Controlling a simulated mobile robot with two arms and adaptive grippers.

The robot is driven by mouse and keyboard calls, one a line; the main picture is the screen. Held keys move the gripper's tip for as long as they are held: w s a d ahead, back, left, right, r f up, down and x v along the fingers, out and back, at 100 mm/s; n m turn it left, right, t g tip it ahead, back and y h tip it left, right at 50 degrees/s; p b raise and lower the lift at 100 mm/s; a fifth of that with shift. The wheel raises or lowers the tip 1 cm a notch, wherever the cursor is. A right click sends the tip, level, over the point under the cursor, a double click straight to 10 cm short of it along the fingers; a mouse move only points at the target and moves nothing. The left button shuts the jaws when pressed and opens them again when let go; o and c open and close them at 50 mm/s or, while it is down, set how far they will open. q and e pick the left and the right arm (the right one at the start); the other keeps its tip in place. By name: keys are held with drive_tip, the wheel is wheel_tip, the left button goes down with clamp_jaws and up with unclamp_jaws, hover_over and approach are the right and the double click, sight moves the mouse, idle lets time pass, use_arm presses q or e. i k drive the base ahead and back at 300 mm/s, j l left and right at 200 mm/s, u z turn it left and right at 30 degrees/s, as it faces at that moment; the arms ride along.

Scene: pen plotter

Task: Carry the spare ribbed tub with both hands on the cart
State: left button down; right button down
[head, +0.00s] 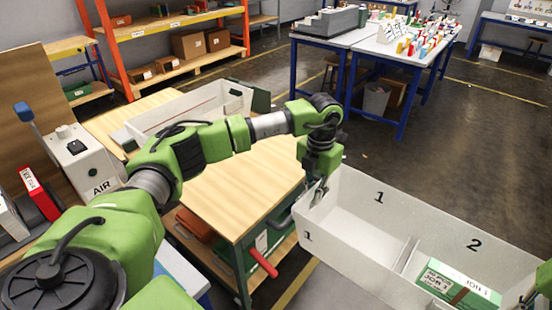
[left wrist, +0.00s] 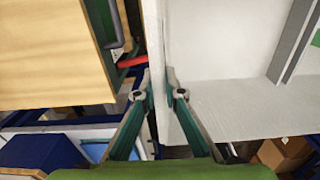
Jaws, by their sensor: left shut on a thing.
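A long white tub (head: 385,201) with a divider and the numbers 1 and 2 inside is at the right of the head view, beside the wooden-topped cart (head: 222,185). My left gripper (head: 318,190) is shut on its left end wall. In the left wrist view the wall (left wrist: 158,75) stands between the two fingers (left wrist: 159,95). A part of my right arm shows at the right edge by the tub's far end, but its jaws are cut off. A green and white box (head: 459,284) lies in compartment 2. I cannot tell whether this tub is the spare one.
Another long pale tray (head: 190,108) lies on the cart top, whose front part is bare. A grey box marked AIR (head: 88,165) stands at the left. Orange shelving (head: 165,40) and tables with blue legs (head: 385,50) stand behind. Open dark floor lies beyond the tub.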

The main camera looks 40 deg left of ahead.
sight(264, 170)
drive_tip(key=i, duration=2.15)
drive_tip(key=i+u, duration=0.2)
drive_tip(key=u, duration=0.15)
drive_tip(key=i+l+u, duration=0.1)
drive_tip(key=u, duration=0.3)
drive_tip(key=i+u, duration=0.1)
drive_tip(key=u, duration=2.2)
